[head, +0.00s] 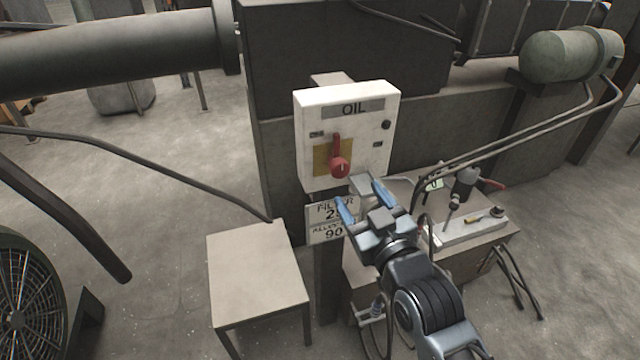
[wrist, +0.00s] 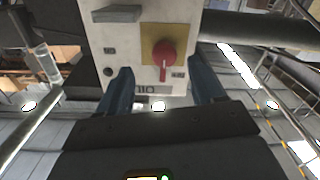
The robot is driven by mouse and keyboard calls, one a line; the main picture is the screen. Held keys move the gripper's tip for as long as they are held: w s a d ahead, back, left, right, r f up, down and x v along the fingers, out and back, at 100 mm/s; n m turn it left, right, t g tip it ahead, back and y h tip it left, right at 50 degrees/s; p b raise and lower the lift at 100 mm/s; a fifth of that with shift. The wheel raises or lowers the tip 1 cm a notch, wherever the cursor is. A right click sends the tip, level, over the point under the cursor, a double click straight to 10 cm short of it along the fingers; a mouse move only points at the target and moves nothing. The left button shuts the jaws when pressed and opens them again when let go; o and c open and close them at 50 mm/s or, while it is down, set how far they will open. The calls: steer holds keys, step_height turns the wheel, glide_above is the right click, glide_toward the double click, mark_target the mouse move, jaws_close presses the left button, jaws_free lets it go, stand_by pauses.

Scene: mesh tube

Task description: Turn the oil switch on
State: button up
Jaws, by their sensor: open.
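The oil switch is a white box (head: 312,115) labelled OIL, mounted on a post. It has a red rotary handle (head: 339,163) on a yellow plate (head: 320,158); the handle's lever points up in the head view. My gripper (head: 362,197) is open and empty, below and slightly right of the handle. In the wrist view, which is upside down, the red handle (wrist: 163,55) lies beyond and between the two blue fingers of my gripper (wrist: 162,85). The fingers appear apart from the handle.
A sign (head: 326,222) hangs below the box, close to my gripper. A small beige table (head: 257,262) stands at lower left. A workbench with a drill-like tool (head: 464,188) and cables is at right. A large pipe (head: 110,50) crosses upper left.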

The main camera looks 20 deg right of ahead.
mark_target(342, 174)
steer(key=w, duration=0.2)
steer(key=w+p, duration=0.1)
steer(key=w, duration=0.5)
steer(key=shift+w+a+r, duration=0.25)
steer(key=shift+a+r, duration=0.1)
steer(key=shift+r, duration=0.05)
steer(key=shift+c, duration=0.2)
steer(key=c, duration=1)
